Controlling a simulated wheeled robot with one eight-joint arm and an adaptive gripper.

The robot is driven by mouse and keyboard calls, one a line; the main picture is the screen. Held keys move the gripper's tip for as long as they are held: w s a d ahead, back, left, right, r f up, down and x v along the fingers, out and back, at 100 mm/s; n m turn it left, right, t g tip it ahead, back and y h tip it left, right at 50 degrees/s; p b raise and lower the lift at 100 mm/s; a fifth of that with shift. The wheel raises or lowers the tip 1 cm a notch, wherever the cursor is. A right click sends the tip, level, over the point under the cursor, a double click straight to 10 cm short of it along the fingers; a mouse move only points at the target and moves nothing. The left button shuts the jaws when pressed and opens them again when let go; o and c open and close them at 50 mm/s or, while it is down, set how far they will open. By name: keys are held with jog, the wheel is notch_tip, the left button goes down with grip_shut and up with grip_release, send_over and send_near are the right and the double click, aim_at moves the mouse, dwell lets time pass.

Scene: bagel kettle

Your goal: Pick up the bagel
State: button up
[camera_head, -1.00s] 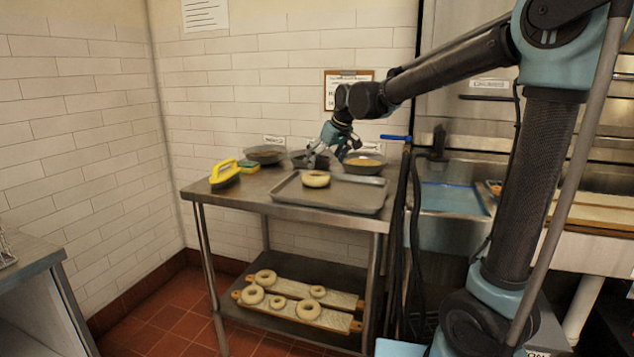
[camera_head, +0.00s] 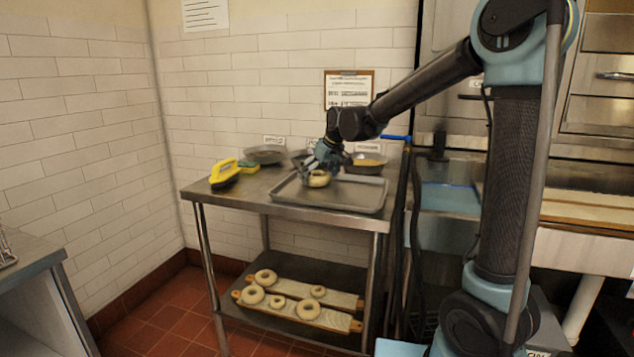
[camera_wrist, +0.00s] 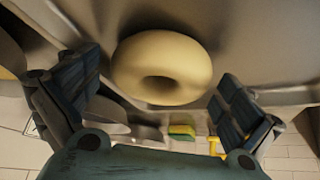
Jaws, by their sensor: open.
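A pale bagel (camera_head: 319,179) lies on the grey metal tray (camera_head: 345,197) on the steel table. My gripper (camera_head: 318,172) is at the bagel, its fingers coming down over it from above. In the wrist view the bagel (camera_wrist: 161,67) sits between the two dark finger pads of my gripper (camera_wrist: 158,95). A gap shows between the bagel and the right pad; the left pad is close to it, and I cannot tell if they touch. The gripper is open.
Metal bowls (camera_head: 365,163) stand along the back of the table. A yellow-handled brush (camera_head: 224,173) and a green-yellow sponge (camera_head: 249,167) are at the left. Several more bagels (camera_head: 265,277) lie on boards on the lower shelf. The tray's right part is clear.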

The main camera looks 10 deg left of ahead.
jog(key=shift+c, duration=0.2)
jog(key=c, duration=0.9)
notch_tip(320, 180, up, 10)
jog(key=shift+r, duration=0.1)
